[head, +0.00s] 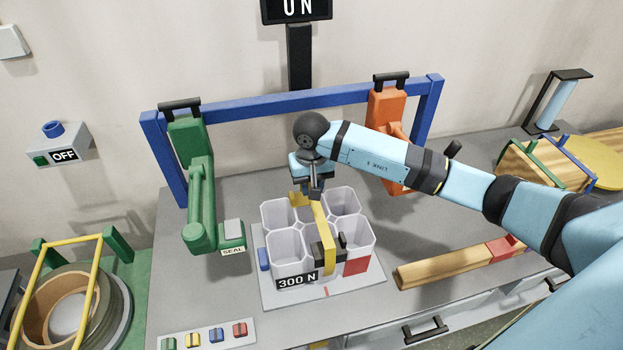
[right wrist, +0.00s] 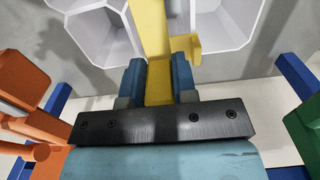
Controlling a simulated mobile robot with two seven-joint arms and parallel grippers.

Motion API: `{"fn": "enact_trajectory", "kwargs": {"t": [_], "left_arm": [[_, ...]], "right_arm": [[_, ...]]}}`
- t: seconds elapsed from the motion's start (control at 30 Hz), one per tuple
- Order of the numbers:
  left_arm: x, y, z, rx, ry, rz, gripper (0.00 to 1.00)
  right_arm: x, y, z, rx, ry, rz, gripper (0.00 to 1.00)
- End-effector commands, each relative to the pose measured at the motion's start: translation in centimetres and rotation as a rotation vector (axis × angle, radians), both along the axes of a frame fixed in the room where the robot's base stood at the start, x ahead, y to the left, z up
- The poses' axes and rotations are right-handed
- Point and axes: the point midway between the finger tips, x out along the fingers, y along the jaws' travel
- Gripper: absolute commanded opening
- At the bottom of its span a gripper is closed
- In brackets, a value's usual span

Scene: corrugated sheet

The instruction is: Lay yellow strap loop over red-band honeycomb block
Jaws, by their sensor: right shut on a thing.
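The honeycomb block (head: 283,248), white open cells with a red patch on its front right side, stands on a pale plate in the head view. Its cells also show in the right wrist view (right wrist: 100,40). The yellow strap loop (head: 320,222) runs across the top of the block, its front end with a dark buckle (head: 327,256) hanging at the front face. My right gripper (head: 315,190) is above the block's back edge, shut on the strap, which shows between its fingers in the right wrist view (right wrist: 157,60). Contact between strap and cells is unclear. My left gripper is not in view.
A blue frame (head: 260,105) stands behind, carrying a green clamp (head: 202,195) at left and an orange clamp (head: 386,110) at right. A wooden bar with a red end (head: 450,265) lies right of the block. A "300 N" label (head: 297,281) is at the front.

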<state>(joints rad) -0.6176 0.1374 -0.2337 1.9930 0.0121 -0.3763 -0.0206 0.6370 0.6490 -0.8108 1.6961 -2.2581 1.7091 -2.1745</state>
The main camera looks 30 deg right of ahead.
Motion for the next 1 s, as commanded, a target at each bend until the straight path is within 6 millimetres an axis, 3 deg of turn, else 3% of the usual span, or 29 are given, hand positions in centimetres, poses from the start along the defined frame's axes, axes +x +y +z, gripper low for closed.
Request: {"fn": "enact_trajectory", "kwargs": {"t": [0.5,1.0], "left_arm": [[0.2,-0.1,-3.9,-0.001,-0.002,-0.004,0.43],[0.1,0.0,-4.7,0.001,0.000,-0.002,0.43]], "right_arm": [[0.0,0.0,-4.8,0.000,0.000,-0.001,0.03],[0.0,0.0,-5.5,0.001,-0.001,0.000,0.03]]}}
